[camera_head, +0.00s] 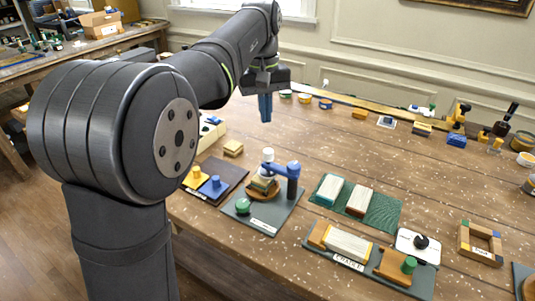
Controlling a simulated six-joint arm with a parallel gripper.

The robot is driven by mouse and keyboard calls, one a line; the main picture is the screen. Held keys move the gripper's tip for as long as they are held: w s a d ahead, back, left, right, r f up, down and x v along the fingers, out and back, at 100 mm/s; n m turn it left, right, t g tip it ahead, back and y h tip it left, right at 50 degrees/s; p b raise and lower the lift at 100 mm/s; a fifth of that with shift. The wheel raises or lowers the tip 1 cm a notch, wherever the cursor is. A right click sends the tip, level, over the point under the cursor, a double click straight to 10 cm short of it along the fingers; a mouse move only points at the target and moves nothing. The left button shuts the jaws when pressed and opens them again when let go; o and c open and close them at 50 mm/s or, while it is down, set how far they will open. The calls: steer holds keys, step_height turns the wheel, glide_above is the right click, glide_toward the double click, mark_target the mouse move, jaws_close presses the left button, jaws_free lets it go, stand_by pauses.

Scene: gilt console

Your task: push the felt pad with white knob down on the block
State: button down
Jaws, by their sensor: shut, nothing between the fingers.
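A white knob (267,155) stands on top of a small stack on a grey board at the table's middle left. Under it is a blue part, joined to or beside a blue post (293,180). A wooden block (263,186) shows below. The felt pad itself is too small to tell apart, and I cannot tell whether it touches the block. My gripper (265,108) has blue fingers, shut and empty, pointing down. In the picture it is above the white knob, over the far part of the table and apart from the stack.
A green knob (242,206) sits on the same grey board. Left is a dark mat with yellow (194,178) and blue (215,186) knobbed pieces. Right is a green mat (378,217) with two blocks. A wooden frame (480,243) lies farther right. Several small items line the back.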

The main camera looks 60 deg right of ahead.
mark_target(267, 150)
steer(key=n, duration=0.3)
steer(key=f+n, duration=0.1)
steer(key=n, duration=0.2)
steer(key=f+n, duration=0.1)
steer(key=n, duration=0.1)
steer(key=shift+w+f+n+g, duration=0.1)
steer(key=shift+w+n+g, duration=0.2)
steer(key=shift+n, duration=0.1)
steer(key=shift+s+f, duration=0.2)
steer(key=shift+f, duration=1.55)
steer(key=shift+s+f, duration=0.15)
steer(key=shift+f, duration=1.55)
steer(key=w, duration=0.1)
steer(key=w+r, duration=0.1)
steer(key=w, duration=0.1)
steer(key=shift+r, duration=0.1)
